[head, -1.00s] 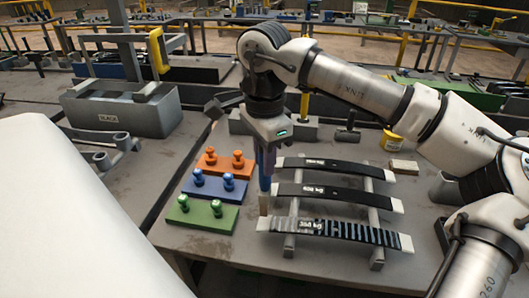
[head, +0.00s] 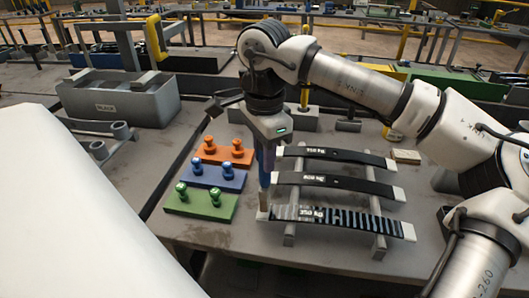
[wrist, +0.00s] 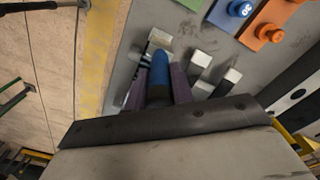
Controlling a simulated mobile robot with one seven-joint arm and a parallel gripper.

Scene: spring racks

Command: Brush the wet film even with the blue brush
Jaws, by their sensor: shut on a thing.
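My gripper (head: 265,150) is shut on the blue brush (wrist: 160,72), which hangs upright with its pale tip down. In the wrist view the blue handle sits between the two purple fingers. In the head view the brush tip is at the left end of the front black strip (head: 375,227), touching or just above it; I cannot tell which. This strip has light and dark streaks along it and a white label left of its middle. Two plain dark strips, the middle one (head: 350,184) and the rear one (head: 350,156), lie behind it on the same rack.
Orange (head: 211,155), blue (head: 211,178) and green (head: 190,204) plates with knobs stand just left of the brush. A grey bin (head: 120,108) is at the back left. A small pale block (head: 406,156) lies behind the strips to the right.

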